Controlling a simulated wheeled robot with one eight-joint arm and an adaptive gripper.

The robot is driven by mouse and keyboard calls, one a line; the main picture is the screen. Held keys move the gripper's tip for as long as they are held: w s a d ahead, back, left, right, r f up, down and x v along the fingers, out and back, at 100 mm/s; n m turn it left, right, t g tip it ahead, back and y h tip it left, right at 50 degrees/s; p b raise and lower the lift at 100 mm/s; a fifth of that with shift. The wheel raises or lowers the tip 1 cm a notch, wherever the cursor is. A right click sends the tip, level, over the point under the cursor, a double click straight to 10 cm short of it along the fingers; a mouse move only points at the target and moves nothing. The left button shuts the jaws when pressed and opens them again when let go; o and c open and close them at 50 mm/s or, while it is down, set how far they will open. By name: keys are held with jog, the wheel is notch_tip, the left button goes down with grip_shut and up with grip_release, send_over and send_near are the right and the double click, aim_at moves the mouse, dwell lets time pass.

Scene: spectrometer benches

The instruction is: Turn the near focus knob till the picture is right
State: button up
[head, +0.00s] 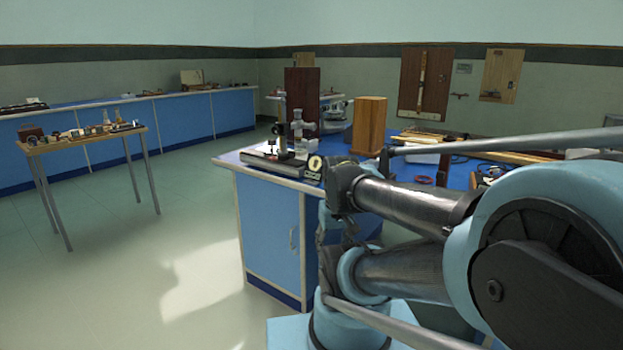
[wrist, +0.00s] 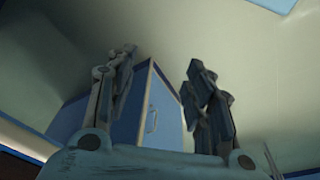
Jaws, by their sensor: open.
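An instrument with a low silver base (head: 270,161) and a dark upright stands on the near left corner of the blue bench (head: 232,157). A small round pale-faced part (head: 315,163) in a dark mount is at its right end. I cannot tell which part is the near focus knob, and no focus picture can be made out. My gripper (wrist: 163,68) is open and empty in the wrist view, its two fingers spread in front of the bench's blue cabinet (wrist: 160,112). The instrument does not show in the wrist view. In the head view my arm hides part of the bench.
A wooden block (head: 369,126) and a glass bottle (head: 298,124) stand behind the instrument. A small table (head: 95,138) with several items stands at left. The floor (head: 180,215) between is clear.

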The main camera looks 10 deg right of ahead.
aim_at(274, 131)
jog(key=shift+d, duration=0.1)
dwell(0.4)
jog(key=w+a+r+n+t+h, duration=0.1)
jog(key=w+r+n+h, duration=0.3)
jog(key=w+r+n, duration=0.5)
jog(key=w+r+n+t+h, duration=0.2)
jog(key=w+r+h, duration=0.35)
jog(key=w, duration=0.65)
jog(key=w+a+r+n+t+h, duration=0.1)
jog(key=w+a+r+n+t, duration=0.25)
jog(key=a, duration=0.45)
jog(key=w+a+r+n+t+h, duration=0.15)
jog(key=w+a, duration=0.25)
jog(key=a, duration=0.5)
jog(key=w+a+r+n+t+h, duration=0.1)
jog(key=w+a+r+n+t, duration=0.25)
jog(key=a, duration=0.45)
jog(key=shift+m+g, duration=0.45)
jog(key=x, duration=1.7)
jog(key=shift+w+f, duration=0.1)
jog(key=shift+w, duration=0.1)
jog(key=c, duration=1.1)
